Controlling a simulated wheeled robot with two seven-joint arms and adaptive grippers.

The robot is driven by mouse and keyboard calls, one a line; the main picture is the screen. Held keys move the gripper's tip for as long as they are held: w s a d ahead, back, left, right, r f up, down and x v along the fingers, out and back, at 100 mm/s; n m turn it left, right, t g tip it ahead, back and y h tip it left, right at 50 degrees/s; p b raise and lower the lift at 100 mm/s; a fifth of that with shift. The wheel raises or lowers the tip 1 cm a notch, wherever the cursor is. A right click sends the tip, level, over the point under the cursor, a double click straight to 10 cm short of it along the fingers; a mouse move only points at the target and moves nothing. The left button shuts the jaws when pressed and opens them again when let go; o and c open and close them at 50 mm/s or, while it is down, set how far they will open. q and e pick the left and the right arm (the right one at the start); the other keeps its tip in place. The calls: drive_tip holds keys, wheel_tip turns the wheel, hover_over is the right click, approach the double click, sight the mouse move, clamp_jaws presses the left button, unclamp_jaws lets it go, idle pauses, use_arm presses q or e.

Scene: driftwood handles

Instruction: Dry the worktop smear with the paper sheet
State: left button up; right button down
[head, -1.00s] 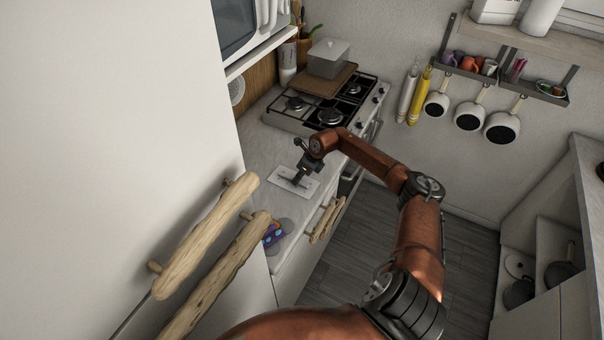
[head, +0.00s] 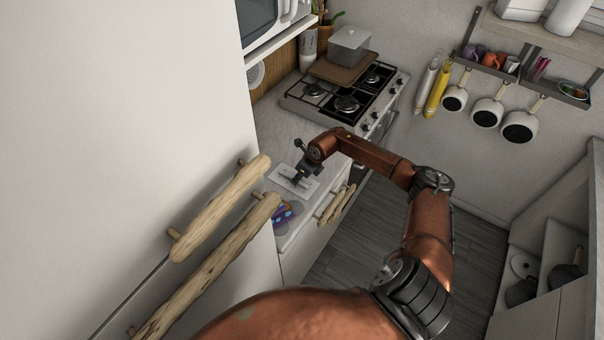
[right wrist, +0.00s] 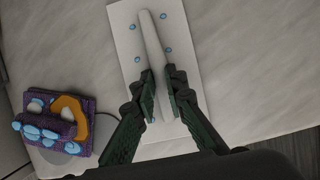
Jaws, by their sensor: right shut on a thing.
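The paper sheet (head: 283,184) is a white rectangle on the worktop (head: 275,140); in the right wrist view the sheet (right wrist: 200,75) shows blue dots and a raised white ridge along its middle. My right gripper (right wrist: 160,98) is shut on that ridge, with a finger on each side. In the head view my right gripper (head: 300,181) is above the sheet. A faint grey round patch, seemingly the smear (right wrist: 72,149), lies left of the sheet, partly hidden by a purple patterned object. My left gripper is not in view.
The purple, blue and orange object (right wrist: 52,120) sits beside the sheet. A gas stove (head: 345,103) with a board and grey pot stands beyond. Log-like handles (head: 222,208) stick out from the white cabinet at left. Worktop right of the sheet is clear in the wrist view.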

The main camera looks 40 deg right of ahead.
sight(291, 187)
drive_tip(key=a, duration=0.1)
drive_tip(key=s+a+p, duration=0.1)
drive_tip(key=a, duration=0.1)
drive_tip(key=shift+a+f, duration=0.1)
drive_tip(key=shift+s, duration=0.1)
wheel_tip(291, 187, up, 3)
drive_tip(key=shift+f+p, duration=0.1)
drive_tip(key=shift+p, duration=0.3)
drive_tip(key=shift+r, duration=0.3)
drive_tip(key=shift+a+r+p, duration=0.1)
drive_tip(key=shift+r+p, duration=0.5)
drive_tip(key=shift+r, duration=0.3)
drive_tip(key=shift+d+r+p, duration=0.2)
drive_tip(key=shift+r+p, duration=0.15)
drive_tip(key=shift+r, duration=0.3)
wheel_tip(291, 187, up, 2)
drive_tip(key=shift+r+p, duration=0.1)
drive_tip(key=shift+p, duration=0.35)
